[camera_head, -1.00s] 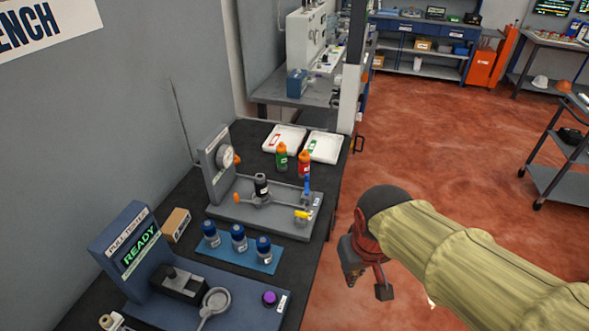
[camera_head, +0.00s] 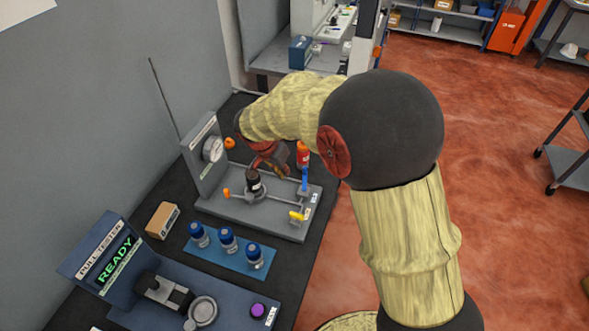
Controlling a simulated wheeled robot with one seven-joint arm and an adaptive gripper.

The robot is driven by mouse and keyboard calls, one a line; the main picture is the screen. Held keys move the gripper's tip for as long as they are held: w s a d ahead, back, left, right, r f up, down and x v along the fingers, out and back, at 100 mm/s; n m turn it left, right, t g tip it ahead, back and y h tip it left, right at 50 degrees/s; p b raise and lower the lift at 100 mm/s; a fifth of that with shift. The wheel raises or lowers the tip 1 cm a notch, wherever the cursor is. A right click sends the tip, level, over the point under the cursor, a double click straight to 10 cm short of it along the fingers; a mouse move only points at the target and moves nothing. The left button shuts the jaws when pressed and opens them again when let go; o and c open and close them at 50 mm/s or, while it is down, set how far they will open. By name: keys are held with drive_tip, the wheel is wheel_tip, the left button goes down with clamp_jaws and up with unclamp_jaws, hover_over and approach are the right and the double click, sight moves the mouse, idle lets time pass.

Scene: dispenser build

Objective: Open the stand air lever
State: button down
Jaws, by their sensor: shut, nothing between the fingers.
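The grey stand (camera_head: 272,215) sits on the dark bench, with a round gauge (camera_head: 212,149) on its upright panel. A black cylinder (camera_head: 253,182) stands on its base. An upright blue lever (camera_head: 305,178) is at the stand's right side and a yellow lever (camera_head: 297,215) at its front right corner. Orange knobs show at the front left (camera_head: 227,192) and by the gauge (camera_head: 229,143). I cannot read which lever is marked air. My gripper (camera_head: 272,168) is shut and empty, over the back of the stand, behind the black cylinder and left of the blue lever. My arm partly hides it.
Several blue-capped jars (camera_head: 228,240) stand on a blue mat in front of the stand. A pull tester (camera_head: 105,250) reading READY is at the front left, a cardboard box (camera_head: 162,220) behind it. My arm hides the trays.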

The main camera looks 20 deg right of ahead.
drive_tip(key=m, duration=0.1)
drive_tip(key=b, duration=0.1)
approach(305, 178)
drive_tip(key=a+f, duration=0.1)
drive_tip(key=s+a+f, duration=0.1)
drive_tip(key=f, duration=0.1)
drive_tip(key=a+f, duration=0.1)
drive_tip(key=f, duration=0.1)
drive_tip(key=shift+s, duration=0.3)
drive_tip(key=shift+w+d+f, duration=0.15)
drive_tip(key=shift+w+d, duration=0.35)
drive_tip(key=shift+d, duration=0.1)
drive_tip(key=shift+w+d+f, duration=0.15)
drive_tip(key=shift+w+d, duration=0.35)
drive_tip(key=shift+d, duration=0.15)
drive_tip(key=shift+w+d, duration=0.35)
drive_tip(key=shift+d, duration=0.1)
drive_tip(key=shift+b, duration=0.5)
